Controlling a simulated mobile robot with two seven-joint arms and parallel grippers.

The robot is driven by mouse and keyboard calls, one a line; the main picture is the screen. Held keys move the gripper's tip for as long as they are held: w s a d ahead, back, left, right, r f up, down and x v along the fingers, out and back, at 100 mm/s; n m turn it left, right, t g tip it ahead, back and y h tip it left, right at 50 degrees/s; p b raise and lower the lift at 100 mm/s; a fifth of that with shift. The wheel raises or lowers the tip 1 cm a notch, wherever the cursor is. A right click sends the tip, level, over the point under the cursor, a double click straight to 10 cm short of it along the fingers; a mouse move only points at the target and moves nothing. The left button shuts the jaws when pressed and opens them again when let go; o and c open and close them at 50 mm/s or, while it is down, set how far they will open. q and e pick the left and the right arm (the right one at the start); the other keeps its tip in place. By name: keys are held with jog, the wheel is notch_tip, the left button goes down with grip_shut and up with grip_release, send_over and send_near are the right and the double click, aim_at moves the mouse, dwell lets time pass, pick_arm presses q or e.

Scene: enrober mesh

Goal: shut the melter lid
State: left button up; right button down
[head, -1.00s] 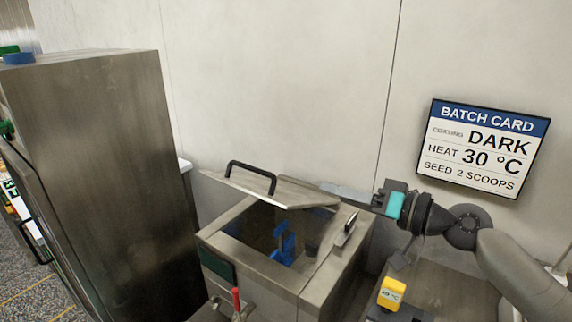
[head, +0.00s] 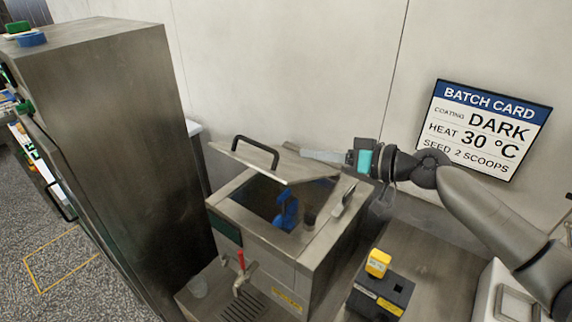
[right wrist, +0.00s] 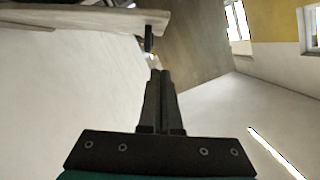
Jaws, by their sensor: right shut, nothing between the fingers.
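The melter (head: 285,250) is a steel box with an open top and blue parts inside. Its steel lid (head: 245,158) stands open, tilted above the opening, with a black bar handle (head: 256,150) on its upper face. My right gripper (head: 302,152) comes in from the right, near the lid's back right edge. Its fingers are shut and empty; I cannot tell whether they touch the lid. In the right wrist view the shut fingers (right wrist: 160,78) point toward a pale slab edge at the upper left, probably the lid. My left gripper is out of view.
A tall steel cabinet (head: 110,130) stands left of the melter. A red-handled tap (head: 241,268) projects from the front. A scoop-like tool (head: 343,200) lies on the right rim. A black box with a yellow block (head: 378,262) is at the right. The wall is close behind.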

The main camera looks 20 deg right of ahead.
aim_at(273, 241)
jog(key=p+x, duration=0.1)
jog(key=x, duration=0.4)
jog(key=shift+w+a+r+p, duration=0.1)
jog(key=shift+a+p, duration=0.05)
jog(key=shift+p, duration=0.2)
jog(key=shift+s+a+f, duration=0.1)
jog(key=shift+a+f, duration=0.15)
jog(key=shift+f, duration=0.35)
jog(key=shift+s+a+f, duration=0.15)
jog(key=shift+a+f, duration=0.15)
jog(key=shift+f, duration=0.35)
jog(key=shift+s+a+f+p, duration=0.1)
jog(key=shift+a+f+p, duration=0.1)
jog(key=shift+f, duration=0.15)
jog(key=shift+s+a+f+p, duration=0.1)
jog(key=shift+s+f+p, duration=0.05)
jog(key=shift+f, duration=0.2)
jog(key=shift+f, duration=0.1)
